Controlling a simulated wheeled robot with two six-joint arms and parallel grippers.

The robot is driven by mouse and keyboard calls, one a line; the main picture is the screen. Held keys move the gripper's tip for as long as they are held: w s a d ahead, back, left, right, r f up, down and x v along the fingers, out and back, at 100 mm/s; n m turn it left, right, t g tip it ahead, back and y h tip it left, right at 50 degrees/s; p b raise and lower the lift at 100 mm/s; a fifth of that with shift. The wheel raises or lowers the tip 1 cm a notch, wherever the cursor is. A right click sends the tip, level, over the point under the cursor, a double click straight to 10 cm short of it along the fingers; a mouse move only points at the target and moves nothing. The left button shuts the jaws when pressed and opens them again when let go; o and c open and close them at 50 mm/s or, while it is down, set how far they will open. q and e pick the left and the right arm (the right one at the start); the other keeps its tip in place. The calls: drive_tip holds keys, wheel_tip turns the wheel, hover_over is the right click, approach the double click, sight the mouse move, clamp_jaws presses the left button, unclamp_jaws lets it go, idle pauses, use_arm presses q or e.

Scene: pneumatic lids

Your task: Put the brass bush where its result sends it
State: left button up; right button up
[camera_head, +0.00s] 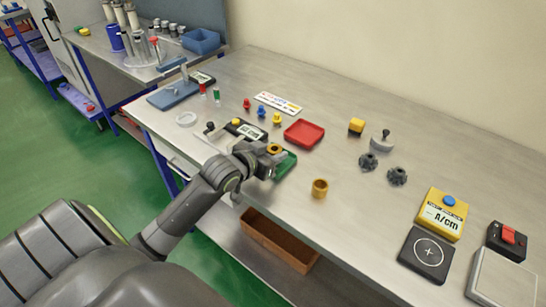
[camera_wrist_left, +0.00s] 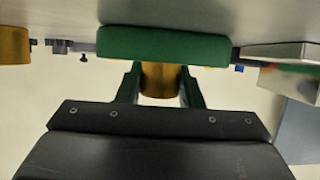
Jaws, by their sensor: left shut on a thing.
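My left gripper (camera_head: 270,156) is shut on a brass bush (camera_head: 274,149), close to a small green tray (camera_head: 290,160). In the left wrist view the held brass bush (camera_wrist_left: 160,80) sits between the two fingers (camera_wrist_left: 160,88), with the green tray (camera_wrist_left: 165,45) just beyond it; I cannot tell whether they touch. The gripper hides part of the tray. A second brass bush (camera_head: 320,188) stands on the bench to the right of the gripper. A red tray (camera_head: 304,134) lies behind the green one. My right gripper is not in view.
A yellow meter reading A/cm (camera_head: 442,215) and a black pad with a circle (camera_head: 426,254) are at the right. A gauge with a display (camera_head: 245,130) is behind my gripper. Dark knobs (camera_head: 368,162) stand mid-bench. A brown bin (camera_head: 278,240) is below. Bench around the second bush is clear.

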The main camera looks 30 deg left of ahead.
use_arm(q)
drive_tip(key=shift+f, duration=0.7)
drive_tip(key=shift+f, duration=0.2)
drive_tip(key=o, duration=0.9)
drive_tip(key=shift+r, duration=0.2)
drive_tip(key=v, duration=1.2)
drive_tip(key=shift+d+p, duration=0.1)
drive_tip(key=shift+p, duration=0.2)
